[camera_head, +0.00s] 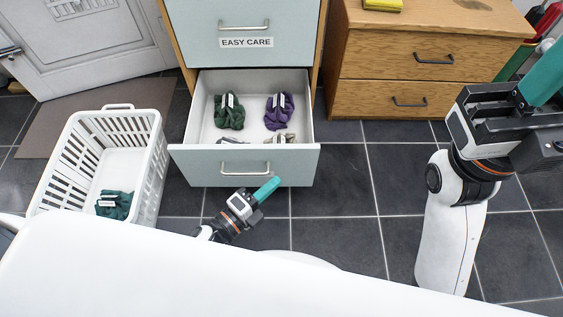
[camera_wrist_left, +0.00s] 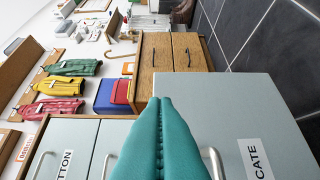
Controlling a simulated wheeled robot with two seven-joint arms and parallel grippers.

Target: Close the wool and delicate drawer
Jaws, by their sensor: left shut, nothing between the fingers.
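The wool and delicate drawer stands pulled out at the bottom of the cabinet in the head view, with its pale grey front (camera_head: 215,173) and bar handle (camera_head: 245,168). Its front fills the lower right of the left wrist view (camera_wrist_left: 235,100), where a label (camera_wrist_left: 256,160) shows the letters "CATE". My left gripper (camera_head: 266,188) is shut and empty, its teal fingers at the lower right part of the drawer front. The fingers also show in the left wrist view (camera_wrist_left: 160,135); I cannot tell whether they touch the front. My right gripper (camera_head: 545,72) is only partly in view at the right.
Green (camera_head: 229,112) and purple (camera_head: 279,112) knitted items lie inside the drawer. The EASY CARE drawer (camera_head: 290,35) above is shut. A white laundry basket (camera_head: 155,165) stands left on the floor, a wooden cabinet (camera_head: 375,70) at the right. Tiled floor between is clear.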

